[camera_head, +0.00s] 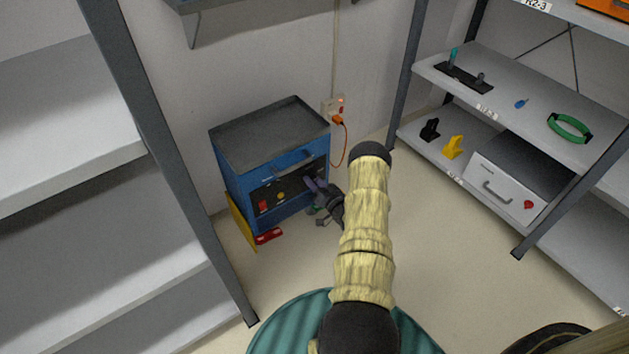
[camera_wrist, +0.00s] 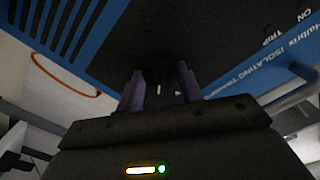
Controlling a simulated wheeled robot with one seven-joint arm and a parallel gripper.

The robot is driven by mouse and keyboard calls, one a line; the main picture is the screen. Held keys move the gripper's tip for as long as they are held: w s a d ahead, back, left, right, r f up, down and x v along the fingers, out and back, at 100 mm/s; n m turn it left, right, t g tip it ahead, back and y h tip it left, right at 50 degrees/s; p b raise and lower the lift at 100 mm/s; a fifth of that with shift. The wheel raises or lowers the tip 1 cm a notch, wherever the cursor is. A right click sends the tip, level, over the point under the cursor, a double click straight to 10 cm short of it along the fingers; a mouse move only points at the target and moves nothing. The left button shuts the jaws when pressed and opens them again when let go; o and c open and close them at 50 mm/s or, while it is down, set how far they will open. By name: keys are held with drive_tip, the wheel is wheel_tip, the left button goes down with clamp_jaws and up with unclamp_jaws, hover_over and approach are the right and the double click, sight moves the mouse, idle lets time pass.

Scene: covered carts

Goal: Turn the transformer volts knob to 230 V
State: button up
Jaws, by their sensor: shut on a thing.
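The isolating transformer is a blue unit (camera_head: 238,188) with a black front panel (camera_head: 262,188) in the head view. The black panel also fills the upper middle of the wrist view (camera_wrist: 150,35). My gripper (camera_head: 314,185) is at the right end of this panel, and its two purple fingers show in the wrist view (camera_wrist: 159,82). They are shut on the dark volts knob (camera_wrist: 160,89), which is hard to make out in the shadow. A small white mark shows between the fingers. The volt figures and the knob's setting cannot be read.
A red switch (camera_head: 263,206) and a yellow button (camera_head: 281,195) are left of my gripper on the panel. A grey tray top (camera_head: 268,135) covers the unit. An orange plug and cable (camera_head: 339,121) are at the wall. Shelves stand on both sides (camera_head: 175,190) (camera_head: 500,110).

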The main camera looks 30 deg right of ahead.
drive_tip(key=shift+s+a+f+m, duration=0.1)
drive_tip(key=shift+m, duration=1.85)
drive_tip(key=shift+a+f+m, duration=0.1)
drive_tip(key=shift+m, duration=1.85)
drive_tip(key=o, duration=1)
drive_tip(key=shift+d, duration=0.1)
drive_tip(key=shift+r, duration=0.1)
drive_tip(key=shift+s+d, duration=0.1)
drive_tip(key=shift+s, duration=0.05)
drive_tip(key=s+p, duration=0.5)
drive_tip(key=s, duration=1.2)
drive_tip(key=shift+d, duration=0.2)
